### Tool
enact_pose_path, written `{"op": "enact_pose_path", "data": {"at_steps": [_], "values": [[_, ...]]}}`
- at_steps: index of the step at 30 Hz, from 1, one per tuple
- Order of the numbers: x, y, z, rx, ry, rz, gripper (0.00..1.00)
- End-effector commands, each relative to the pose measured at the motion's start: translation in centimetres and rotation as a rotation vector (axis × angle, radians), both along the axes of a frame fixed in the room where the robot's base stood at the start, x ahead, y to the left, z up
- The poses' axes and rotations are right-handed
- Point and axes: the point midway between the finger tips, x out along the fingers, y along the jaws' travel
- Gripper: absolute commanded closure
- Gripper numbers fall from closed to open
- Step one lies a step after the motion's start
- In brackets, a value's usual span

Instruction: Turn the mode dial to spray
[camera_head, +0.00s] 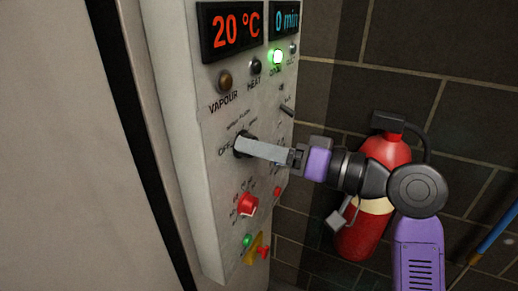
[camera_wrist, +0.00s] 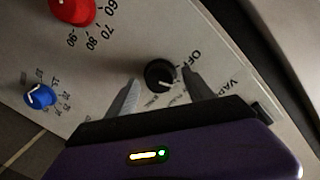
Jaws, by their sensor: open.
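The mode dial (camera_wrist: 159,75) is a small round black knob on the pale control panel, with OFF and smaller labels printed around it. In the wrist view it sits between the two spread grey fingers of my gripper (camera_wrist: 161,80). The jaws are open, with one finger on each side of the dial. I cannot tell whether either finger touches it. In the head view my gripper (camera_head: 238,146) reaches the panel from the right and covers most of the dial (camera_head: 245,136). A pale pointer mark shows on the dial, but its exact setting is too small to read.
The panel (camera_head: 205,180) also carries a 20 °C display (camera_head: 236,30), a 0 min display (camera_head: 286,19), a lit green lamp (camera_head: 277,57), a red knob (camera_head: 247,204) and a blue knob (camera_wrist: 39,96). A red fire extinguisher (camera_head: 360,235) stands behind my arm by the dark wall.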

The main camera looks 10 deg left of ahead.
Motion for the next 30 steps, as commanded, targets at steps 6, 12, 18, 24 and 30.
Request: {"op": "enact_pose_path", "data": {"at_steps": [6,12,18,24,30], "values": [[-1.2,-3.3,-0.1,0.001,-0.001,-0.005,0.39],[-2.3,-5.8,0.1,0.0,-0.001,-0.004,0.39],[-2.8,-6.7,0.2,0.0,0.001,-0.001,0.39],[-2.8,-6.7,0.3,0.0,0.001,-0.001,0.39],[-1.9,-7.1,1.2,0.031,-0.022,-0.039,0.39]]}}
